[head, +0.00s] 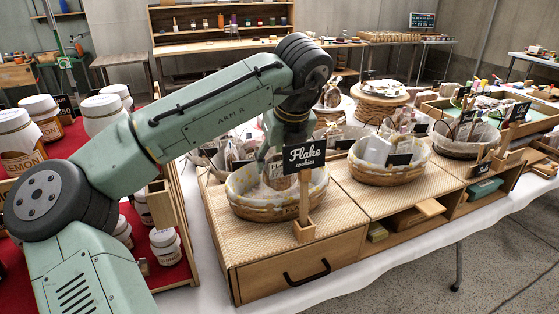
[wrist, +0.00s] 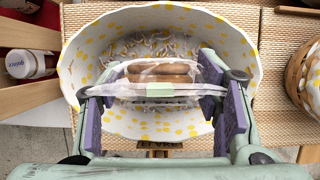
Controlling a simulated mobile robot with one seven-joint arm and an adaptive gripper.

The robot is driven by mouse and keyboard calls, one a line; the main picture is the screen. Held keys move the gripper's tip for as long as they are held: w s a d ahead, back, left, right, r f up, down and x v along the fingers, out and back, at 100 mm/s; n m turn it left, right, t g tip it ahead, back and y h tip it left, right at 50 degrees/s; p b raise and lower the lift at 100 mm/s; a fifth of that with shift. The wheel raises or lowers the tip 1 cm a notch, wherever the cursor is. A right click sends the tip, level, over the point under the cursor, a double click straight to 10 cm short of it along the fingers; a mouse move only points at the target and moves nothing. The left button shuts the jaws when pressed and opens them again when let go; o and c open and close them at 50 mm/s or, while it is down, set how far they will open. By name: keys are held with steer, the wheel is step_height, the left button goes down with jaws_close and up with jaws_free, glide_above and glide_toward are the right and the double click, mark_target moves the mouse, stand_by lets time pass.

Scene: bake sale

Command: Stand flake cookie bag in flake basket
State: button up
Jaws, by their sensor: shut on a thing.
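My gripper (wrist: 160,112) is shut on the flake cookie bag (wrist: 168,70), a clear bag with brown cookies and a pale green tag. In the wrist view the bag lies between the purple pads, inside the outline of the flake basket (wrist: 98,40), which has a white liner with yellow dots. In the head view the flake basket (head: 262,211) stands on a woven-top wooden crate behind the black "Flake cookies" sign (head: 304,156). The bag (head: 276,172) shows there within the rim, partly hidden by my gripper and the sign. I cannot tell whether it touches the basket floor.
A second lined basket (head: 388,170) with bags stands to the right, and a third (head: 466,142) beyond it. Jars (head: 166,250) stand on red shelves at the left, close to my arm. Shredded filler (wrist: 150,46) covers the flake basket's floor.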

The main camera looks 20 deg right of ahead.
steer(key=shift+f, duration=0.45)
steer(key=shift+f, duration=0.6)
stand_by(0.4)
steer(key=o, duration=0.9)
steer(key=shift+c, duration=0.2)
steer(key=shift+r, duration=0.15)
step_height(320, 180, up, 9)
steer(key=p, duration=0.9)
steer(key=shift+r, duration=1.4)
steer(key=shift+s, duration=0.1)
